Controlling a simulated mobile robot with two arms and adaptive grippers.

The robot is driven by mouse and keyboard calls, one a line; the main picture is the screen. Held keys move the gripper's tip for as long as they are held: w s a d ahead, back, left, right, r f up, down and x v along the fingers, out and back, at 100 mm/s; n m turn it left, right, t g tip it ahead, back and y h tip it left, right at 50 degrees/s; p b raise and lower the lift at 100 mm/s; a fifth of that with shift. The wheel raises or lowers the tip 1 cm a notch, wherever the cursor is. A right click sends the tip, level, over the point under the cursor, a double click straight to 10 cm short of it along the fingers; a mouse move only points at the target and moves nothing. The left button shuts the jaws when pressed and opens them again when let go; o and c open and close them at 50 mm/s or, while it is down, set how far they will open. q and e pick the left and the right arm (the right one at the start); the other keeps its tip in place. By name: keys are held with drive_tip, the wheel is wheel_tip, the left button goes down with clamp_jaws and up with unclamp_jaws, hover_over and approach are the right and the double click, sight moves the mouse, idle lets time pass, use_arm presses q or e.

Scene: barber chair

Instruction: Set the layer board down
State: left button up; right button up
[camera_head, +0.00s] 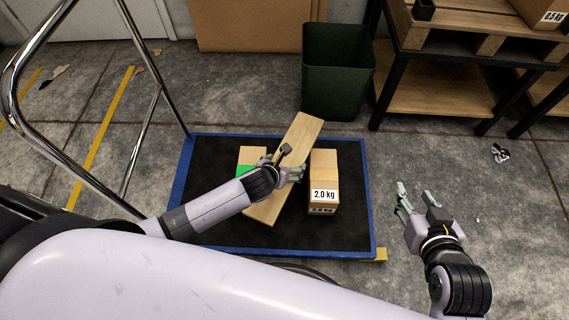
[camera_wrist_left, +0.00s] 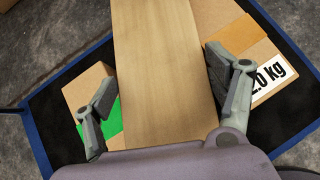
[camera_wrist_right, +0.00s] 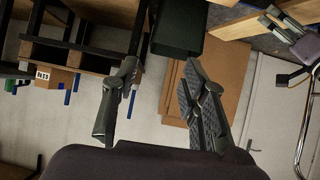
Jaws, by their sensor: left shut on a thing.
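The layer board (camera_head: 300,133), a long pale wooden plank, lies diagonally over the cart deck in the head view. My left gripper (camera_head: 288,167) is shut on the layer board, one finger along each long edge; the board also fills the middle of the left wrist view (camera_wrist_left: 158,70). I cannot tell whether the board touches the boxes or hangs above them. My right gripper (camera_head: 418,194) is open and empty, right of the cart; its spread fingers show in the right wrist view (camera_wrist_right: 158,85).
The black cart deck (camera_head: 220,150) has a blue rim. A box marked 2.0 kg (camera_head: 324,172) sits right of the board, and a box with a green label (camera_head: 250,156) left. A dark green bin (camera_head: 338,75) and a wooden shelf (camera_head: 440,85) stand behind. A chrome handle (camera_head: 160,50) rises left.

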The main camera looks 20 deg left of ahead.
use_arm(q)
drive_tip(key=shift+f+b, duration=0.6)
drive_tip(key=shift+b, duration=0.1)
drive_tip(key=shift+f+b, duration=0.5)
drive_tip(key=shift+b, duration=0.15)
use_arm(e)
drive_tip(key=w+a+r+t+y, duration=0.1)
drive_tip(key=w+r+t, duration=0.15)
drive_tip(key=r, duration=0.25)
drive_tip(key=w+a+r+t+y, duration=0.1)
drive_tip(key=w+a+r+t, duration=0.1)
drive_tip(key=r+t, duration=0.3)
use_arm(q)
drive_tip(key=shift+f+b, duration=0.45)
drive_tip(key=shift+b, duration=0.15)
drive_tip(key=shift+f+b, duration=0.55)
drive_tip(key=shift+b, duration=0.2)
use_arm(e)
drive_tip(key=s+r+t+y, duration=0.1)
drive_tip(key=s+r+t, duration=0.1)
drive_tip(key=r, duration=0.4)
drive_tip(key=s+r+t+y, duration=0.1)
drive_tip(key=s+r+t, duration=0.1)
drive_tip(key=r+t, duration=0.3)
drive_tip(key=shift+s+r+n+y, duration=0.3)
drive_tip(key=shift+s+r, duration=0.05)
drive_tip(key=shift+r, duration=0.25)
drive_tip(key=shift+a, duration=0.1)
